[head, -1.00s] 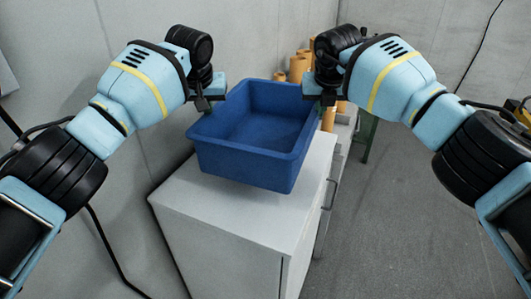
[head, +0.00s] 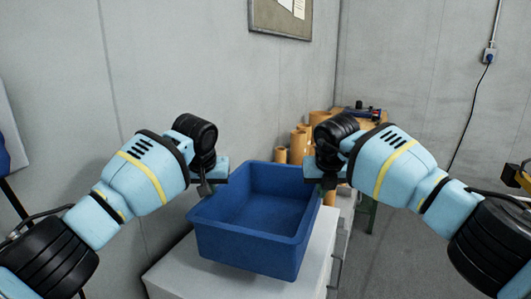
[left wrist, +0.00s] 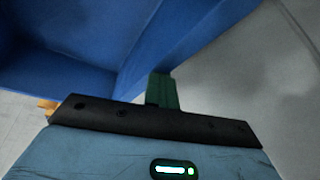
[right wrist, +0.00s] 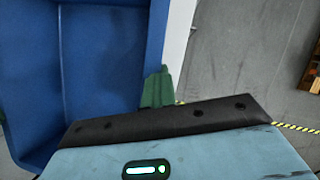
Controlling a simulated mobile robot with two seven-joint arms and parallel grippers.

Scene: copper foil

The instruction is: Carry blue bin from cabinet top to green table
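The blue bin (head: 257,235) is open-topped and looks empty and level in the head view, over the white cabinet top (head: 318,258). I cannot tell whether it touches the cabinet. My left gripper (head: 205,188) is at the bin's left rim, and my right gripper (head: 328,194) is at its right rim. Both seem shut on the rim. A green finger (left wrist: 163,92) lies against the bin wall in the left wrist view, and another (right wrist: 157,88) in the right wrist view. The second fingers are hidden. A table with a green leg (head: 372,217) stands behind, partly hidden.
Several orange-brown cylinders (head: 298,143) stand behind the bin. A dark tool (head: 362,113) lies on the brown tabletop behind them. A grey wall (head: 170,60) runs along the left. Grey floor (head: 385,255) lies open to the right. Yellow-black tape (right wrist: 298,128) marks the floor.

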